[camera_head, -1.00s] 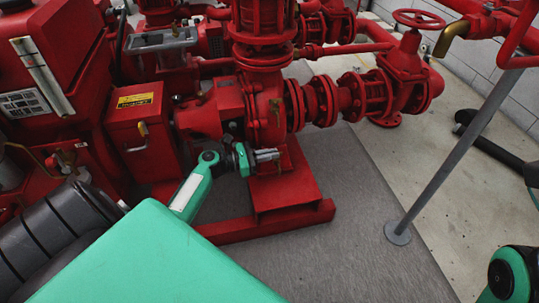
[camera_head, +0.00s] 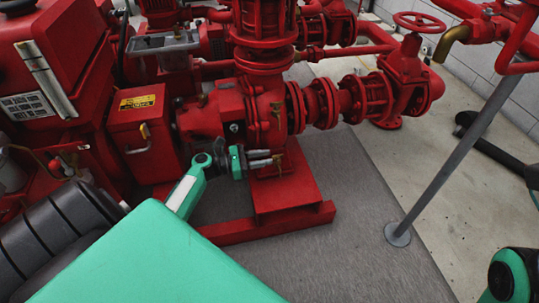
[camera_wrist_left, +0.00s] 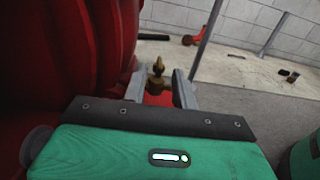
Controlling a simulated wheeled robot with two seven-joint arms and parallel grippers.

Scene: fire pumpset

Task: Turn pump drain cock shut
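The brass drain cock (camera_wrist_left: 157,79) shows in the left wrist view, upright, between the two finger tips of my left gripper (camera_wrist_left: 158,90). The fingers stand apart on either side of it, with gaps visible, and do not seem to touch it. In the head view my left gripper (camera_head: 279,157) reaches in from the left, low in front of the red pump casing (camera_head: 264,115). Its two grey fingers show one above the other. My right gripper is not in view; only part of my right arm shows at the lower right.
The red pump base (camera_head: 285,190) lies just below the left gripper. A red box with a yellow label (camera_head: 137,130) stands left of it. A grey post (camera_head: 455,160) rises on the right. Grey floor (camera_head: 335,255) in front is clear.

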